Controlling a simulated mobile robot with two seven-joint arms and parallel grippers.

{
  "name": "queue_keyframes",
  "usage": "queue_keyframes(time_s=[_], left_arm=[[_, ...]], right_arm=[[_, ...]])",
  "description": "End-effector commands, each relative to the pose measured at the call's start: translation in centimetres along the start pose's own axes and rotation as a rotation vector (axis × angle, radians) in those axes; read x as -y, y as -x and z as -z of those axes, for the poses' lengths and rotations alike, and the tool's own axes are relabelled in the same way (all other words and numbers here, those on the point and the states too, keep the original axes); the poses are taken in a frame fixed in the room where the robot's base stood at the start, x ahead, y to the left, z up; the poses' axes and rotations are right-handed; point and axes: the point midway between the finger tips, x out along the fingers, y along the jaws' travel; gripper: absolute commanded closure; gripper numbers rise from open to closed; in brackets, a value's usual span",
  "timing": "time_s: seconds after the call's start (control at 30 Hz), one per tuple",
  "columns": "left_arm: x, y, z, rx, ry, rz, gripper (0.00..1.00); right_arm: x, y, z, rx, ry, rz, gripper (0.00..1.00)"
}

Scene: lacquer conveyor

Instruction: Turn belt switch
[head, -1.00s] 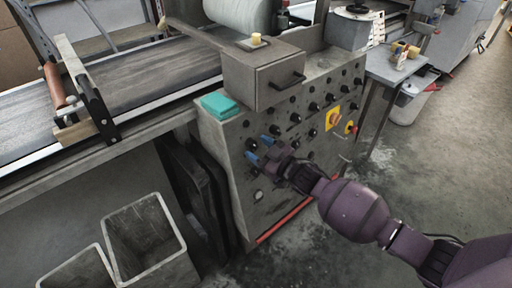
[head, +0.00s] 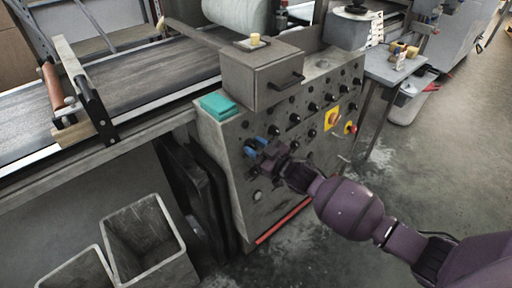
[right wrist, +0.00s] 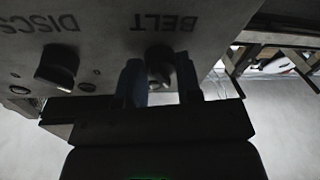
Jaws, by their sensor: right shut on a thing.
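The belt switch (right wrist: 160,62) is a dark round knob under the upside-down word BELT in the right wrist view. My right gripper (right wrist: 160,82) has one finger on each side of this knob and is shut on it. In the head view my right gripper (head: 257,148) reaches the lower left of the grey control panel (head: 300,135), its blue fingertips at the panel face. There the gripper hides most of the knob. A similar knob under the word DISCS (right wrist: 57,68) is beside it. My left gripper is not in view.
Several other black knobs and a red switch on a yellow plate (head: 332,118) are on the panel. A teal block (head: 219,105) lies on the panel's top. The conveyor belt (head: 140,82) runs to the left. Grey bins (head: 148,235) stand on the floor below.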

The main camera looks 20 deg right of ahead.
Motion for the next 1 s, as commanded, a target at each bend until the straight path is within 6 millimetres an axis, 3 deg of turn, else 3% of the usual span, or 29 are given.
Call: queue_keyframes(time_s=[0.37,0.7,1.0], left_arm=[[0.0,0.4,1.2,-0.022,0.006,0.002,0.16],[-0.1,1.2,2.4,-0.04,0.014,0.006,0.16],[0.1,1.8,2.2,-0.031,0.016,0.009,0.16]], right_arm=[[0.1,0.0,0.3,-0.016,-0.193,-0.041,0.92],[0.2,-0.1,0.4,-0.034,-0.505,-0.105,0.92],[0.3,0.0,0.3,-0.048,-0.764,-0.159,0.92]])
